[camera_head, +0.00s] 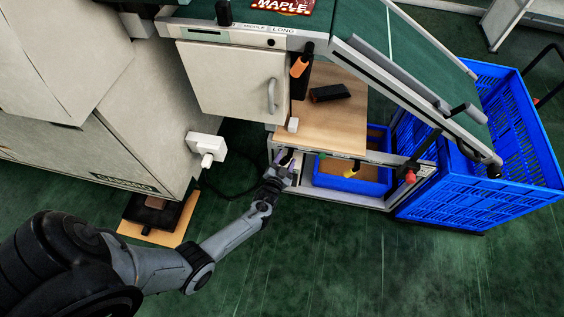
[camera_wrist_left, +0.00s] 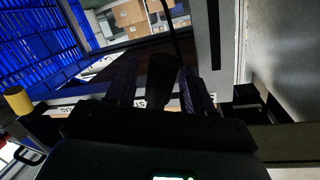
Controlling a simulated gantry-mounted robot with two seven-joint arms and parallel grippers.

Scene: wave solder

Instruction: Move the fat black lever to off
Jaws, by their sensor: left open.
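My left gripper (camera_head: 284,160) is at the left end of the light frame below the conveyor, pointing away from the camera. In the left wrist view the left gripper (camera_wrist_left: 160,82) is open, with one dark finger on each side. A thick black piece, which looks like the fat black lever (camera_wrist_left: 164,72), stands between the fingers. I cannot tell whether either finger touches it. In the head view the gripper covers that spot, so the lever's position cannot be read there. My right gripper is in neither view.
A white-grey cabinet (camera_head: 232,82) and a white plug box (camera_head: 207,146) are left of the gripper. A wooden shelf (camera_head: 335,115), a yellow-tipped handle (camera_head: 352,170) and a red knob (camera_head: 410,176) are to its right. A blue crate (camera_head: 500,135) stands far right. The green floor (camera_head: 330,265) in front is clear.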

